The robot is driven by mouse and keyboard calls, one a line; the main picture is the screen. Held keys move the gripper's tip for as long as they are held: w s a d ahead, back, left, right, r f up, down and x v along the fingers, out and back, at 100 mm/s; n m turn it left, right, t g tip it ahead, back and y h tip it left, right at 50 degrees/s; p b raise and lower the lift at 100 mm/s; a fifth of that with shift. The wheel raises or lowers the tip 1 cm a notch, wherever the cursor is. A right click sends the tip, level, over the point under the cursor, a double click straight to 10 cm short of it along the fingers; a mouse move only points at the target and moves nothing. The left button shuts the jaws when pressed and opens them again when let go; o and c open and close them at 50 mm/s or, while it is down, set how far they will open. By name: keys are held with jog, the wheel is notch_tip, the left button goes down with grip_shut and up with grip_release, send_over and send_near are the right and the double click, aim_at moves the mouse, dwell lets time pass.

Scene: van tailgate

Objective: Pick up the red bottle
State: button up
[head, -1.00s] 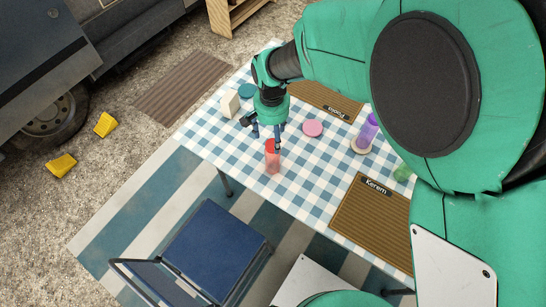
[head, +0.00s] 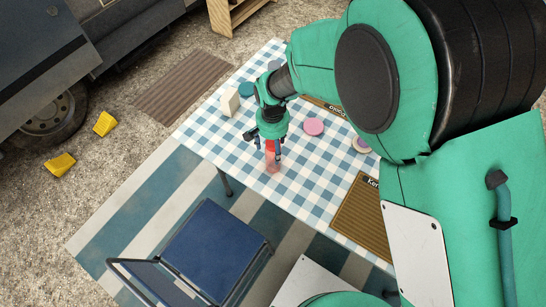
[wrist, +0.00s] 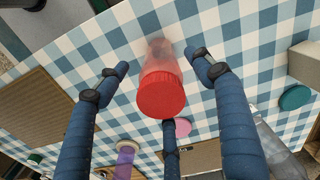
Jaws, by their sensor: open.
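The red bottle (wrist: 162,88) stands on the checked table, with a red lid and a translucent pinkish body. In the head view the red bottle (head: 273,160) is near the table's front left edge, partly hidden by my fingers. My gripper (head: 270,150) is right above it, pointing down. In the wrist view my gripper (wrist: 158,95) is open, with blue fingers spread on both sides of the bottle and a third finger below it in the picture. I see no finger touching the bottle.
A pink disc (head: 313,127), a cream box (head: 230,101) and a teal round thing (head: 246,89) sit on the checked table (head: 310,180). A purple bottle (wrist: 125,158) shows in the wrist view. A brown mat (head: 362,215) lies at right. A blue chair (head: 212,245) stands in front.

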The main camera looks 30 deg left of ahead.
jog(key=shift+f+b, duration=0.9)
jog(key=shift+f, duration=1.65)
jog(key=c, duration=1.3)
jog(key=shift+r, duration=0.45)
notch_tip(320, 180, up, 3)
jog(key=shift+r+p, duration=0.1)
jog(key=shift+p, duration=0.65)
jog(key=s+d, duration=0.3)
jog(key=d, duration=0.1)
jog(key=s+d+p, duration=0.1)
jog(key=s+d, duration=0.2)
jog(key=d, duration=0.1)
jog(key=s+d+r+p, duration=0.1)
jog(key=s+d, duration=0.3)
jog(key=shift+s+d, duration=0.1)
jog(key=shift+d, duration=0.15)
